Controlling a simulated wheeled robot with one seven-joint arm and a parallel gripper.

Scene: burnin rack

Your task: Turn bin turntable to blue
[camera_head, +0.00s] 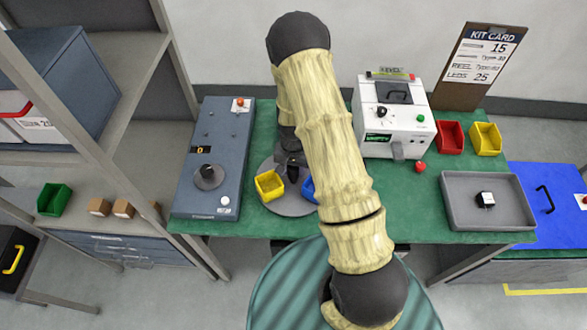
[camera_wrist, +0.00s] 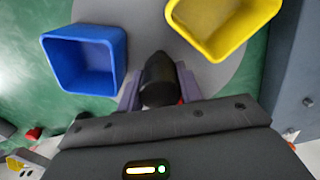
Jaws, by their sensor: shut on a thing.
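The bin turntable (camera_head: 291,208) is a grey disc on the green bench top, partly hidden behind my arm. It also shows in the wrist view (camera_wrist: 150,25). A yellow bin (camera_head: 269,185) sits on its left side, and a blue bin (camera_head: 308,190) sits on its right, partly covered by my arm. In the wrist view the blue bin (camera_wrist: 85,60) is at upper left and the yellow bin (camera_wrist: 222,28) at upper right. Between them, my gripper (camera_wrist: 160,88) is shut on a black knob (camera_wrist: 158,72) near the disc's middle. Any other bin on the disc is hidden.
A grey control box (camera_head: 215,160) with a dial stands left of the turntable. A white device (camera_head: 394,120) stands to its right, with a small red object (camera_head: 420,167) nearby. Farther right are small red (camera_head: 450,137) and yellow (camera_head: 486,139) bins and a grey tray (camera_head: 460,215).

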